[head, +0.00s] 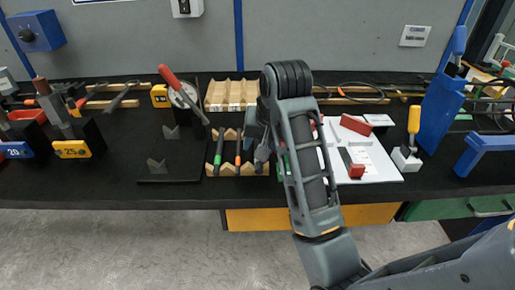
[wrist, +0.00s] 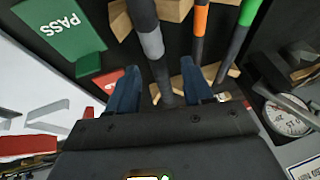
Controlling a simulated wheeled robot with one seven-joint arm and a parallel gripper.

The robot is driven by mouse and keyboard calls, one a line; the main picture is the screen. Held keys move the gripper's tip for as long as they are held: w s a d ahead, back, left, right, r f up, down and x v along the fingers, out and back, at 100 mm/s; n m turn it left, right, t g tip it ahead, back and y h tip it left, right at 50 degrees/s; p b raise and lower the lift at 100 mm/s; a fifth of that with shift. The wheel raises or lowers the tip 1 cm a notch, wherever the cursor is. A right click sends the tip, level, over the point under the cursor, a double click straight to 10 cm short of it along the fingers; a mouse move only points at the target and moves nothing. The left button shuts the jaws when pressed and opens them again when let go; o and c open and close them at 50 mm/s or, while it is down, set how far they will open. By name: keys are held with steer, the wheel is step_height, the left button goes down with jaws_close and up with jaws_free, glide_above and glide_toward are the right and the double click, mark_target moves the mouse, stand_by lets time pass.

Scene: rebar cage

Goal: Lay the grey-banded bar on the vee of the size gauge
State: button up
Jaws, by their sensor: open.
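The grey-banded bar (wrist: 152,44) lies on the wooden rack (wrist: 178,9), beside an orange-banded bar (wrist: 200,20) and a green-banded bar (wrist: 246,14). My gripper (wrist: 160,82) is open, with one blue finger on each side of the grey-banded bar; I cannot tell whether they touch it. In the head view my gripper (head: 262,146) is at the right end of the rack (head: 233,168), and my arm hides part of the bar. The size gauge (head: 150,178), a black base with grey vees, a dial and a red lever, stands left of the rack; its vee (head: 157,166) looks empty.
A white board (head: 385,170) with red blocks lies right of my arm. A green PASS marker (wrist: 62,28) is close by my gripper in the wrist view. An empty wooden rack (head: 231,92) stands behind.

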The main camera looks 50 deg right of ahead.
steer(key=shift+c, duration=0.5)
jaws_close()
steer(key=shift+r, duration=0.2)
steer(key=shift+r, duration=0.6)
steer(key=r+p, duration=0.3)
steer(key=r, duration=0.1)
steer(key=shift+s+d, duration=0.25)
steer(key=shift+d, duration=0.05)
steer(key=s+d+r+p, duration=0.5)
steer(key=s+d+p, duration=0.2)
steer(key=s, duration=0.1)
steer(key=shift+d+r+p, duration=0.2)
steer(key=shift+r+p, duration=0.1)
steer(key=shift+p, duration=0.05)
